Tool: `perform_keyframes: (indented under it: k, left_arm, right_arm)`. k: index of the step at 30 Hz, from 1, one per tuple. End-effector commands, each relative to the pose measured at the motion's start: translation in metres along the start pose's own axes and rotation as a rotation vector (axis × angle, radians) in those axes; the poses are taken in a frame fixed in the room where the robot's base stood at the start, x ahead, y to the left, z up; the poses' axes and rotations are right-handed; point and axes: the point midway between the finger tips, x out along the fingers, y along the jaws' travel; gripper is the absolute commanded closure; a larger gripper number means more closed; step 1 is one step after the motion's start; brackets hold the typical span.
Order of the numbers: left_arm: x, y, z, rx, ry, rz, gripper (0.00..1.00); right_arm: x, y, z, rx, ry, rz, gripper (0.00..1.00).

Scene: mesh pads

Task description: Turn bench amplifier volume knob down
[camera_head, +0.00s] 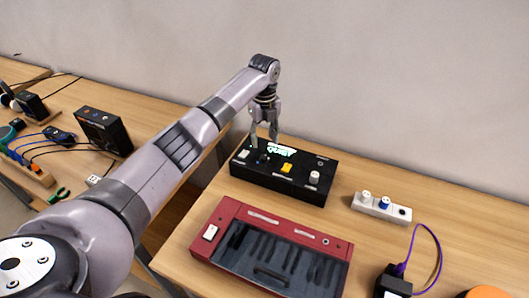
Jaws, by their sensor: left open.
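A black box with knobs (283,193), which looks like the bench amplifier, sits on the wooden bench near the wall. A small dark knob (263,158) shows just below the fingertips. I cannot tell whether the fingers touch it. My right gripper is out of view.
A red keyboard-like device (232,216) lies in front of the box. A white strip with knobs (381,207) lies to the right. A black adapter with a purple cable (394,284) is at the front right. Another bench (85,170) with devices and cables stands left.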

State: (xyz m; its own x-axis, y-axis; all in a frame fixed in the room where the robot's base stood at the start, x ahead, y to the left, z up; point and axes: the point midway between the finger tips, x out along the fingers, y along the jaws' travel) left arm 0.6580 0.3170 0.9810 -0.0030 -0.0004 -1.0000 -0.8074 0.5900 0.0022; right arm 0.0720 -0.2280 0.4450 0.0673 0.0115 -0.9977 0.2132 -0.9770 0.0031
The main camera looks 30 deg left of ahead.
Motion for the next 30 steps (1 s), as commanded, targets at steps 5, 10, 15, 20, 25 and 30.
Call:
perform_keyframes:
  k: [5,10,15,20,25,30]
  left_arm:
    - [0.037,0.001,0.000,-0.002,0.001,0.003,0.57]
    - [0.063,0.000,0.000,-0.002,0.001,0.002,0.57]
    - [0.075,0.000,0.000,-0.001,0.000,0.001,0.57]
    - [0.078,0.000,0.000,0.000,-0.001,-0.001,0.57]
    - [0.077,0.000,0.000,-0.001,-0.001,0.000,0.59]
    - [0.077,0.000,0.000,-0.001,-0.001,0.000,0.71]
  right_arm:
    - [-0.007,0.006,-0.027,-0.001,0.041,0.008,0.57]
    - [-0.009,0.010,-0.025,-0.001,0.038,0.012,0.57]
    - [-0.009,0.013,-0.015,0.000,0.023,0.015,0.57]
    - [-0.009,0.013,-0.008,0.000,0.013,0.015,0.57]
    - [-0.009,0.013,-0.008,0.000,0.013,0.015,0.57]
    - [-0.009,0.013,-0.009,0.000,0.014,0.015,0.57]
